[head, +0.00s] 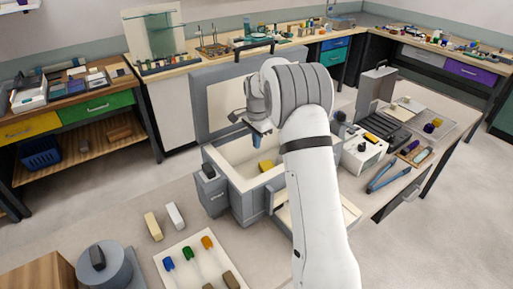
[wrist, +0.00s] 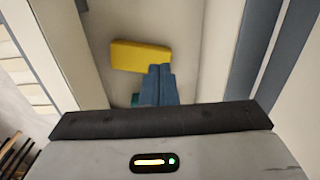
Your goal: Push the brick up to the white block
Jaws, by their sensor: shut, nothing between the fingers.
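A yellow brick (head: 265,165) lies inside the open grey box, on its pale floor. It shows in the wrist view (wrist: 141,55), lying slightly tilted across the picture. My gripper (head: 261,128) is above the box, its blue fingers pointing down. In the wrist view its fingers (wrist: 160,68) are together and empty, with their tips over the brick's lower right edge; I cannot tell whether they touch it. A white block (head: 175,215) lies on the front table beside a pale yellow block (head: 153,226). No white block can be made out inside the box.
The grey box (head: 237,200) has raised walls around the brick and an upright lid behind. A small teal thing (wrist: 135,99) shows beside my fingers. A tray (head: 180,256) with coloured pieces and a round grey thing (head: 103,268) stand at the front left.

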